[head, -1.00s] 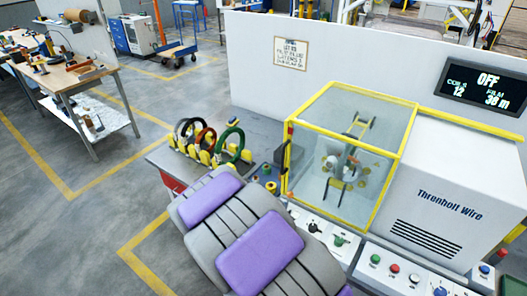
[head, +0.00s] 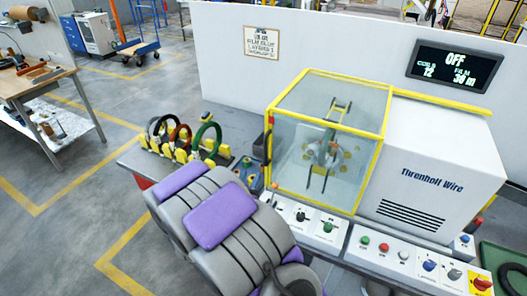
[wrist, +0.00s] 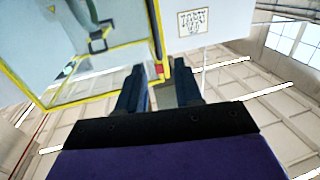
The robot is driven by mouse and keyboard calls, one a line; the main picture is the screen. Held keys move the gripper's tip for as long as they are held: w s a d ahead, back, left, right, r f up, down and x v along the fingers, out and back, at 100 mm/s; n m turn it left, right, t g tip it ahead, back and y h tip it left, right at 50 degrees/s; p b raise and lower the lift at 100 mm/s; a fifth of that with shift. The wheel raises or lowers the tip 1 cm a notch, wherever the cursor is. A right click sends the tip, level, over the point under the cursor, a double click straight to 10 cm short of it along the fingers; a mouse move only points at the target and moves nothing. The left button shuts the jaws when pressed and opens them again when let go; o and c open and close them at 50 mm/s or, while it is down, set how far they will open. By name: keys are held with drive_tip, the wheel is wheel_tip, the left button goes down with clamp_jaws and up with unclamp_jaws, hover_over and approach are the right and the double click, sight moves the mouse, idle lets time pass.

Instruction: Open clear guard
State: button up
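The clear guard (head: 290,120) is a yellow-framed transparent box on the machine, and it looks closed. Behind its panes is a winding mechanism (head: 325,150). A dark part with a red spot (head: 268,130) sits at the guard's left front edge. In the wrist view the yellow guard frame (wrist: 105,53) crosses the upper left, and one bar runs down toward the space between my fingers. My gripper (wrist: 158,80) is open, its two dark fingers apart. I cannot tell whether they touch the frame. In the head view my gripper is not clearly visible.
Colored coils (head: 180,138) stand on a rack left of the guard. A button panel (head: 315,225) runs along the machine's front. A workbench (head: 40,85) stands far left.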

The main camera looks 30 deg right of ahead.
drive_tip(key=b, duration=0.2)
approach(265, 149)
drive_tip(key=x, duration=1)
drive_tip(key=shift+d+b, duration=0.35)
drive_tip(key=shift+d, duration=0.1)
drive_tip(key=shift+w, duration=0.2)
drive_tip(key=shift+w+a, duration=0.1)
drive_tip(key=shift+a, duration=0.45)
drive_tip(key=shift+d, duration=0.4)
drive_tip(key=c, duration=0.5)
clamp_jaws()
